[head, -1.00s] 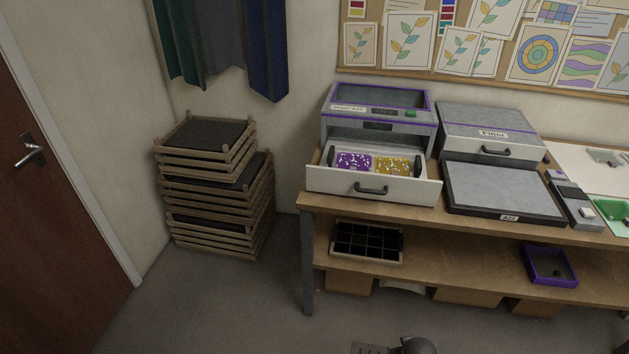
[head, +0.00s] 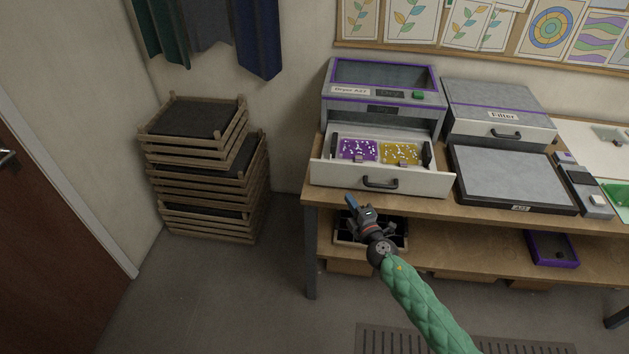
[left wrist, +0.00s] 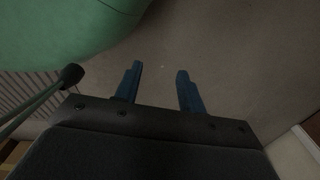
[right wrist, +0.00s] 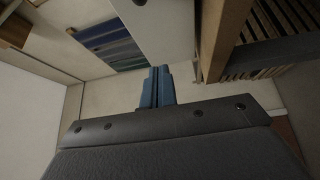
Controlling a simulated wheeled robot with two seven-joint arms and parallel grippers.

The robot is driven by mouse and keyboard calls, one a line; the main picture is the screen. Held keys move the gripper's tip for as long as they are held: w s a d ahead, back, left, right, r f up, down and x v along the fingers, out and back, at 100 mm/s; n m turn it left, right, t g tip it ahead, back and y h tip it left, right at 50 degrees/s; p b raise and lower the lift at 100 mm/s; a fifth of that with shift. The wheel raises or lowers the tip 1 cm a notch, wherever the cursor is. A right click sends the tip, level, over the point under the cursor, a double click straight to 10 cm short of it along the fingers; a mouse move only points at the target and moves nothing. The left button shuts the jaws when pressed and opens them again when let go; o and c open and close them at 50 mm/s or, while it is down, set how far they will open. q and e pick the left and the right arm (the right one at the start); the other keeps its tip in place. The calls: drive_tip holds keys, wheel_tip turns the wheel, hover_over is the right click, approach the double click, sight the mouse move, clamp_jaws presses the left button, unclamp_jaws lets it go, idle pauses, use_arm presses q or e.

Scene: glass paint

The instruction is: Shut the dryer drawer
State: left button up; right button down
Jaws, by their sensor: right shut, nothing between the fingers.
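The dryer (head: 385,85) is a grey box with purple trim on the bench at centre. Its drawer (head: 408,180) is pulled out toward me, with a white front and a dark handle (head: 380,183). A purple and a yellow piece with white marks lie inside the drawer (head: 359,149). My right gripper (head: 351,203) is shut and empty, just in front of and below the drawer front, left of the handle. Its closed blue fingers show in the right wrist view (right wrist: 157,87). My left gripper (left wrist: 158,86) is open and empty over the floor, outside the head view.
A grey filter unit (head: 497,110) and a flat dark-framed panel (head: 512,178) stand right of the dryer. Stacked wooden racks (head: 205,170) stand on the floor to the left. The lower shelf holds a black tray and a purple tray (head: 551,249).

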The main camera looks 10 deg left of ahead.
drive_tip(key=s+a+f+n+g+y, duration=0.1)
drive_tip(key=s+a+n+g+y, duration=0.1)
drive_tip(key=a+n+g+y, duration=0.15)
approach(312, 175)
drive_tip(key=a, duration=0.4)
drive_tip(key=w, duration=0.2)
drive_tip(key=shift+w+r, duration=0.2)
drive_tip(key=shift+w, duration=0.15)
use_arm(q)
drive_tip(key=shift+w+d+r+t, duration=0.15)
drive_tip(key=shift+w+t, duration=0.55)
drive_tip(key=shift+w, duration=0.75)
use_arm(e)
drive_tip(key=shift+w, duration=0.7)
use_arm(q)
drive_tip(key=shift+s, duration=0.25)
